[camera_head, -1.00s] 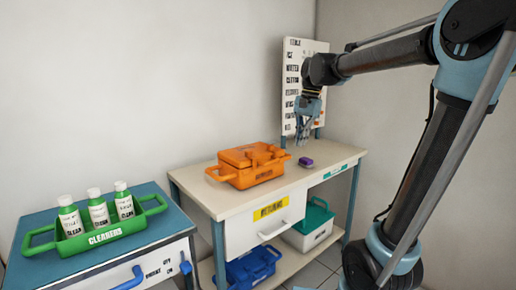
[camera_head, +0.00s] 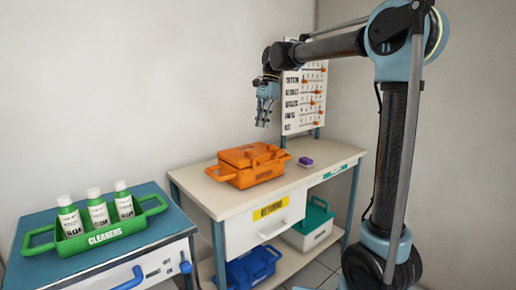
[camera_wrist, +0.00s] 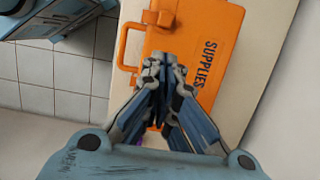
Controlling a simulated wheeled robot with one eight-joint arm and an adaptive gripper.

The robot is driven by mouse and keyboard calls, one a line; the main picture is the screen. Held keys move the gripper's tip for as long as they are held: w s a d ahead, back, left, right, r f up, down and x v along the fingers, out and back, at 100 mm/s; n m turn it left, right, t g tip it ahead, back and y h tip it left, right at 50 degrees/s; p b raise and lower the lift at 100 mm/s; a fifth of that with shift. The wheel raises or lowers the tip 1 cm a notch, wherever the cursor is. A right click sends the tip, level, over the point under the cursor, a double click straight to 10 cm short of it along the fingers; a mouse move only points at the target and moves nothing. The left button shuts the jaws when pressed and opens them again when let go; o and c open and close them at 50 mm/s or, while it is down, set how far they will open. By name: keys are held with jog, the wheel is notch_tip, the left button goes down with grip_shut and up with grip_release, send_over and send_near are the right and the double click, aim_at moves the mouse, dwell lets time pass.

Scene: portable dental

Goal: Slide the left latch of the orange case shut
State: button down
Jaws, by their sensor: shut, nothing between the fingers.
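The orange case (camera_head: 247,165) stands on the worktop with its lid down. Its latches are too small to tell their state in the head view. My gripper (camera_head: 263,124) hangs above the case, pointing down, with clear air between them. In the wrist view my gripper (camera_wrist: 164,68) is shut and empty, and it covers part of the orange case (camera_wrist: 190,45). The case's side handle and a small latch-like part show left of the fingertips there. The word SUPPLIES is on the case.
A small purple object (camera_head: 306,162) lies right of the case on the worktop (camera_head: 207,197). A labelled board (camera_head: 304,100) stands behind. A green caddy of bottles (camera_head: 100,238) sits on the blue-topped cart at left. The worktop's front left is clear.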

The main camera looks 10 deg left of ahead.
aim_at(256, 155)
jog(key=shift+x, duration=5)
jog(key=shift+s+a, duration=1.05)
jog(key=shift+s, duration=0.25)
jog(key=v, duration=1)
jog(key=shift+w+d+f, duration=0.1)
